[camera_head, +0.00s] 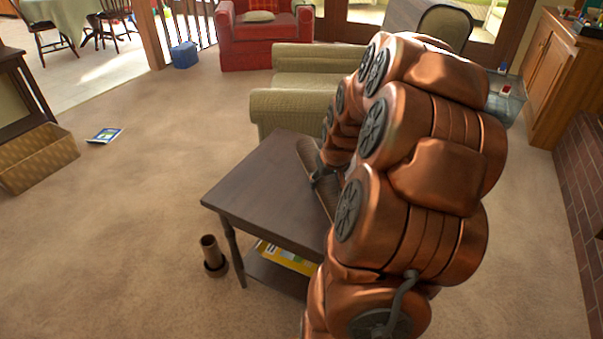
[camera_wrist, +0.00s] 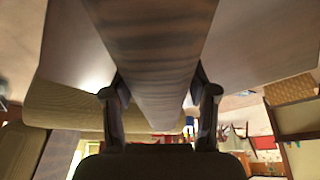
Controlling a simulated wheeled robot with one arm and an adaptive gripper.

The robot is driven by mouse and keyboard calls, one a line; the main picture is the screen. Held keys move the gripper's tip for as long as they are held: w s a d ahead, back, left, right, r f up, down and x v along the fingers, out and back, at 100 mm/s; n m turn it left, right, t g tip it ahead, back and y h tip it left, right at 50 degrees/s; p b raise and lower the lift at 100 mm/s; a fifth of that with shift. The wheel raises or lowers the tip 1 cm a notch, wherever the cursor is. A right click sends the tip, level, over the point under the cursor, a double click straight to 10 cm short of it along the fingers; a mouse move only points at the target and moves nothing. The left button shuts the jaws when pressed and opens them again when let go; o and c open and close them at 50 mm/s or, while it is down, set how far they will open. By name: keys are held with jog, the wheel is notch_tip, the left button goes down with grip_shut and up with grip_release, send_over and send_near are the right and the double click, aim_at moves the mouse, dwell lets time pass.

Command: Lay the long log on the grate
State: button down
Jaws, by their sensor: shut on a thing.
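The long log (camera_head: 308,155) is a brown, grained cylinder at the dark wooden side table (camera_head: 255,180). My arm hides part of it in the head view. My gripper (camera_head: 322,178) is shut on the log, with one finger on each side. In the wrist view the log (camera_wrist: 155,45) runs from the top edge down between the two fingers of my gripper (camera_wrist: 160,92). I cannot tell whether the log rests on the tabletop or is just above it. The grate is not in view.
A green sofa (camera_head: 300,65) stands behind the table. A brown upright cylinder (camera_head: 210,250) stands on the floor by the table's front leg. A brick wall (camera_head: 585,170) and wooden cabinet (camera_head: 560,75) are at right. Open carpet lies left, with a wicker basket (camera_head: 35,160).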

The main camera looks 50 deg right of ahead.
jog(key=w+d, duration=0.1)
jog(key=w, duration=0.3)
jog(key=w+d+b, duration=0.1)
jog(key=w, duration=0.3)
jog(key=w+d+f+b, duration=0.1)
jog(key=w, duration=0.2)
jog(key=shift+w+f, duration=0.1)
jog(key=shift+w, duration=0.3)
jog(key=shift+f+b, duration=0.55)
jog(key=shift+f, duration=1.2)
jog(key=shift+c, duration=1.6)
grip_release()
jog(key=shift+f, duration=0.15)
